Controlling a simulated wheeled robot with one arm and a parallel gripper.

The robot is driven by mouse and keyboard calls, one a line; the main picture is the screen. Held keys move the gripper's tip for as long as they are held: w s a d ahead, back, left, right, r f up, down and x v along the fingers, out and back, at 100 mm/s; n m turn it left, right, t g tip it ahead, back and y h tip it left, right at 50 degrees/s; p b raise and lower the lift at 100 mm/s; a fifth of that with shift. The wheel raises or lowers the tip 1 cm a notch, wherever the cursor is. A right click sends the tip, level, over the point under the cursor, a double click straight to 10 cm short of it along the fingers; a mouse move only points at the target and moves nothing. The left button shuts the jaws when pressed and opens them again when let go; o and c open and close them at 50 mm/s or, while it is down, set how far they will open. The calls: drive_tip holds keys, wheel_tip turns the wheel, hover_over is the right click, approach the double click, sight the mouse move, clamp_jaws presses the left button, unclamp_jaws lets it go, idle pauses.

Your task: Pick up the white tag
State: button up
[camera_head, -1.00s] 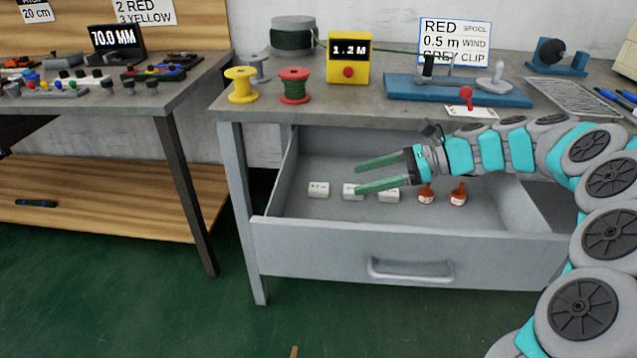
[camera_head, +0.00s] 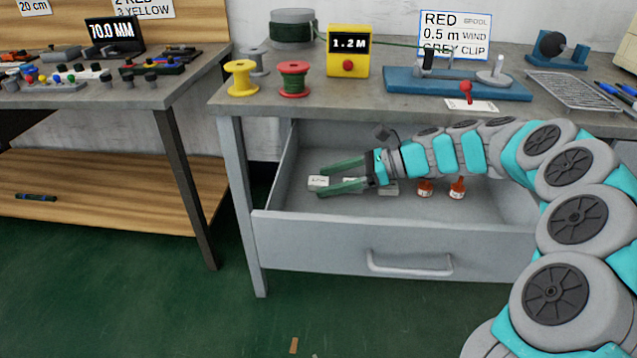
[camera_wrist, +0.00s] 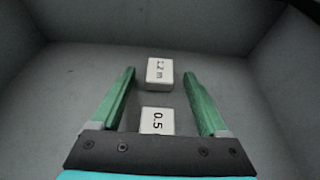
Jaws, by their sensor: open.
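Several small white tags lie in a row on the open drawer's floor. The leftmost white tag (camera_head: 318,182) is at my fingertips in the head view. In the wrist view it reads "1.2 m" (camera_wrist: 160,70) and sits between the fingertips, apart from both. A second white tag (camera_wrist: 157,121), marked "0.5", lies nearer my palm between the green fingers. A third tag (camera_head: 389,189) is partly hidden under my wrist. My gripper (camera_head: 320,183) is open and empty, reaching left inside the drawer. I cannot tell its exact height above the tags.
The open drawer (camera_head: 400,240) has walls around the tags and a front panel with a handle. Two orange-red bottles (camera_head: 457,188) stand to the right of the tags. The workbench top (camera_head: 350,98) overhangs the drawer's back. The drawer's left floor is free.

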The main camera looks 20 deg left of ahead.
clamp_jaws()
idle(0.5)
drive_tip(key=shift+r, duration=0.1)
drive_tip(key=shift+r, duration=0.8)
wheel_tip(320, 180, up, 2)
drive_tip(key=s+d, duration=0.3)
drive_tip(key=d, duration=0.1)
drive_tip(key=s+d+r, duration=0.1)
drive_tip(key=s+d, duration=0.2)
drive_tip(key=s, duration=0.1)
drive_tip(key=s+d+b, duration=0.1)
drive_tip(key=s+d, duration=0.3)
drive_tip(key=shift+d+r, duration=0.15)
drive_tip(key=shift+d, duration=0.2)
